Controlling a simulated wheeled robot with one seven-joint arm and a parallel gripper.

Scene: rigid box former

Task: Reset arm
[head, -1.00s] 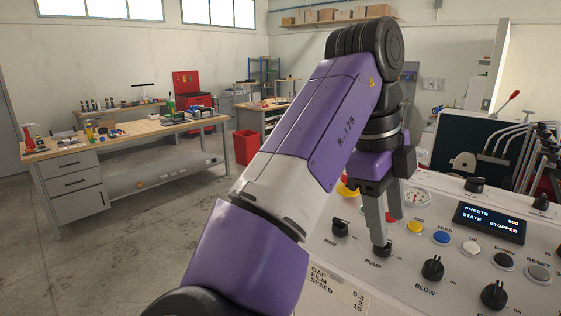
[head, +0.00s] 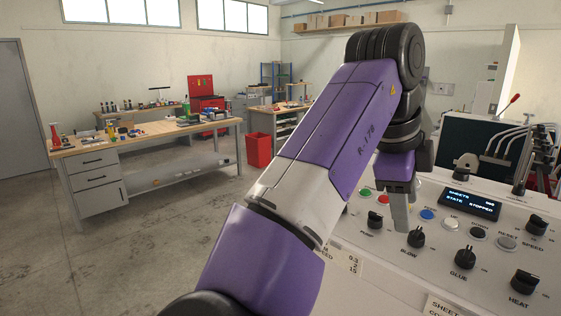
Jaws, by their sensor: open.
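My arm reaches up from the bottom of the head view and bends down at the right. My gripper (head: 404,215) points down over the left part of the machine's control panel (head: 400,262). One grey finger shows clearly; the other is mostly hidden, and nothing is seen held. The finger is close to the blue button (head: 427,215) and the BLOW knob (head: 416,238); I cannot tell whether it touches the panel. The display (head: 470,204) reads "STATE STOPPED".
The GLUE knob (head: 465,258) and HEAT knob (head: 524,282) stand up from the panel. Levers and hoses (head: 515,140) rise behind it. A workbench (head: 150,142) with tools stands at the left, beside a red bin (head: 258,150). Open floor lies in front of the bench.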

